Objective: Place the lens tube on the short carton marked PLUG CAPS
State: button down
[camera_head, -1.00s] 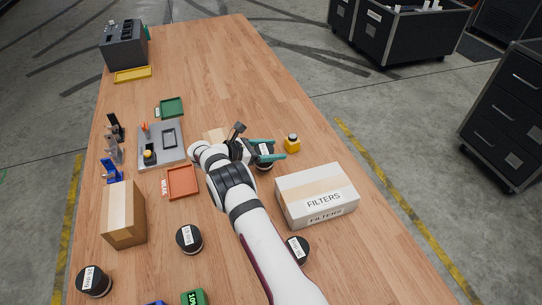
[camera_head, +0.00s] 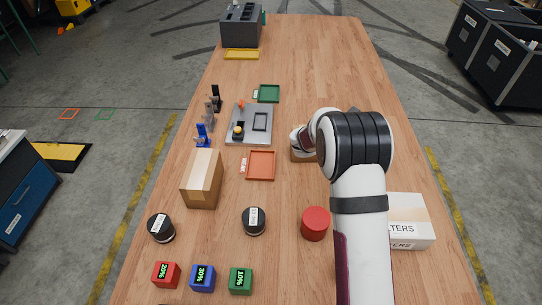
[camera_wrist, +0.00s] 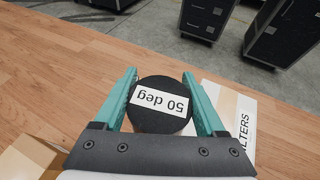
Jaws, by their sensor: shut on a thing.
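The lens tube (camera_wrist: 160,106) is a black cylinder whose white label reads 50 deg. My gripper (camera_wrist: 165,100), with teal fingers, is shut on it in the wrist view. I cannot tell its height above the table. In the head view my arm hides the gripper and tube. A low brown carton (camera_head: 303,157) is partly hidden behind my arm, with no readable label. A carton top (camera_wrist: 30,157) also shows at the lower left of the wrist view. No PLUG CAPS marking is readable.
A white-topped FILTERS carton (camera_head: 411,215) stands right of my arm. A taller brown carton (camera_head: 202,180) stands left. Two black labelled cylinders (camera_head: 254,221) (camera_head: 161,227) and a red cylinder (camera_head: 314,223) stand near the front. An orange tray (camera_head: 261,177) lies mid-table.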

jog(key=a+r+n+t+y, duration=0.3)
jog(key=a+n, duration=0.1)
jog(key=a, duration=0.7)
jog(key=a+r+n+t+y, duration=0.2)
jog(key=a+n+y, duration=0.2)
jog(key=a, duration=0.8)
jog(key=a+r+n+t+y, duration=0.3)
jog(key=a, duration=0.8)
send_over(204, 160)
jog(key=shift+n, duration=0.3)
notch_tip(204, 160, down, 10)
jog(key=shift+f, duration=0.55)
grip_release()
jog(key=shift+r, duration=0.15)
